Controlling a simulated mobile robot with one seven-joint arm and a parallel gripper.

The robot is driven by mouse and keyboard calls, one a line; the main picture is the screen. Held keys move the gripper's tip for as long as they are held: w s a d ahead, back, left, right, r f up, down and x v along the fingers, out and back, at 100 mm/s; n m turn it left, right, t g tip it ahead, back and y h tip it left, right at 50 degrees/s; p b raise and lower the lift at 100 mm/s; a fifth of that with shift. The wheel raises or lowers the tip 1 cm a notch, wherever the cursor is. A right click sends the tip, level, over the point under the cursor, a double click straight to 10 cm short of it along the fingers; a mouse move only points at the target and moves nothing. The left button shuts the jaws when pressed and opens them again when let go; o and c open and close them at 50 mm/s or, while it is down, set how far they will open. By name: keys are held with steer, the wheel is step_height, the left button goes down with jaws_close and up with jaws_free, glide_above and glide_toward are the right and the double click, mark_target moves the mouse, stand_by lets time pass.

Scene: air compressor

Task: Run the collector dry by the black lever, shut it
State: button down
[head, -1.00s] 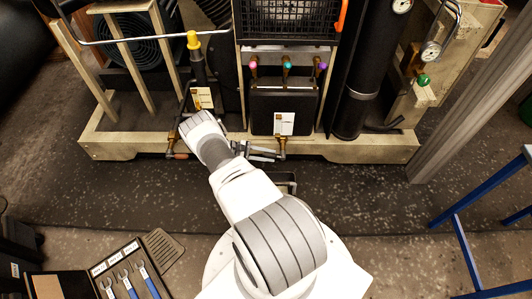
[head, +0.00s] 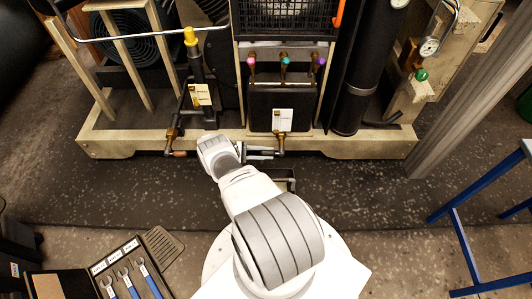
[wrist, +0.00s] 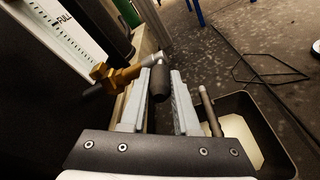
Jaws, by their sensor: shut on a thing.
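The black lever (wrist: 158,83) sits between the two fingers of my gripper (wrist: 164,102) in the wrist view, and the gripper is shut on it. The lever joins a brass valve (wrist: 115,76) by a silvery stem. In the head view, my gripper (head: 262,153) is low in front of the compressor frame, by the brass fitting (head: 281,141) under the black collector box (head: 268,105). The lever is too small to make out there. A white gauge strip marked FULL (wrist: 72,28) stands at the left in the wrist view.
A dark tray (wrist: 270,135) with a pale surface inside lies below and right of my fingers. Wrenches (head: 130,281) lie at lower left. A blue-legged stand (head: 462,235) is right.

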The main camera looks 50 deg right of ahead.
mark_target(267, 152)
steer(key=c, duration=0.7)
jaws_free()
steer(key=shift+o, duration=0.2)
steer(key=shift+r+p, duration=0.4)
steer(key=shift+r, duration=0.15)
step_height(267, 152, up, 4)
steer(key=p, duration=0.3)
steer(key=shift+s, duration=0.15)
steer(key=s+d+r+p, duration=0.2)
steer(key=s+r+p, duration=0.4)
steer(key=s, duration=0.5)
steer(key=shift+d+p, duration=0.3)
steer(key=shift+d, duration=0.05)
